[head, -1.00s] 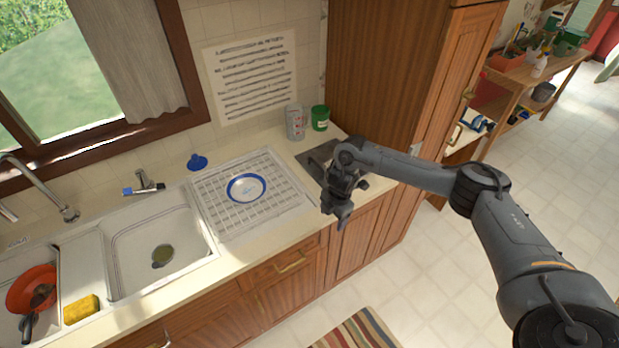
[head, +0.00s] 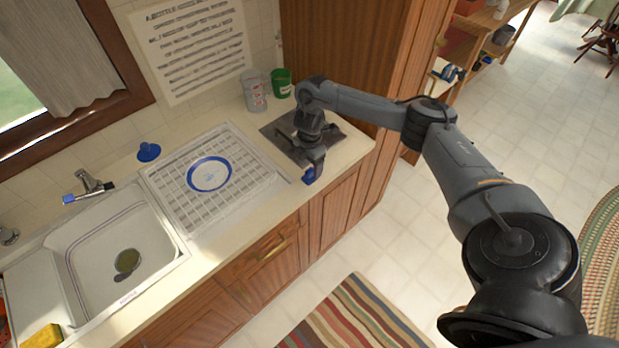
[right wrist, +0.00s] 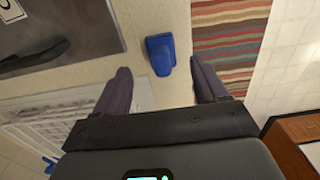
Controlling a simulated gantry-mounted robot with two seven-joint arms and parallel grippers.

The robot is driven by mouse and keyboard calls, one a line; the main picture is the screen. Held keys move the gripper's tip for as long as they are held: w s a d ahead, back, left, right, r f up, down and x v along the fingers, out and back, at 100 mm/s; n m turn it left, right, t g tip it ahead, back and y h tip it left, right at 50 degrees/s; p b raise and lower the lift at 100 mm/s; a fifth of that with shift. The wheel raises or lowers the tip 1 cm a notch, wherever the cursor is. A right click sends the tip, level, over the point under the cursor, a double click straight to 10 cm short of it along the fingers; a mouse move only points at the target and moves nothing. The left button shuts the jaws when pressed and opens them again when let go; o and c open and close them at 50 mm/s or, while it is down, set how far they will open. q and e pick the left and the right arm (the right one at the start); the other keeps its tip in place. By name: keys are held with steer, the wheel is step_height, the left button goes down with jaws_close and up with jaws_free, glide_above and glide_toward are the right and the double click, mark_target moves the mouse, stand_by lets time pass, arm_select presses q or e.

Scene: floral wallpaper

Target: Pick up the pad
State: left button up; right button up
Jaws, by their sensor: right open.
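A small blue block-like object (head: 308,175), which seems to be the pad, lies on the counter near its front edge, in front of the dark panel. In the right wrist view the blue pad (right wrist: 161,53) sits ahead of and between the two spread fingers. My right gripper (right wrist: 160,72) is open and empty, pointing down toward it. In the head view my right gripper (head: 313,160) hangs just over the blue pad and partly hides it. My left gripper is not in view.
A drying rack (head: 236,203) with a blue-rimmed plate (head: 209,174) lies left of the pad. A yellow sponge (head: 43,338) lies by the sink (head: 90,240). The counter drops off in front.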

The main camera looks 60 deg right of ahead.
mark_target(310, 170)
step_height(310, 170, down, 4)
steer(key=shift+s+r+b, duration=0.15)
steer(key=shift+b, duration=0.75)
steer(key=shift+f, duration=0.65)
steer(key=c, duration=1.2)
steer(key=shift+r, duration=0.15)
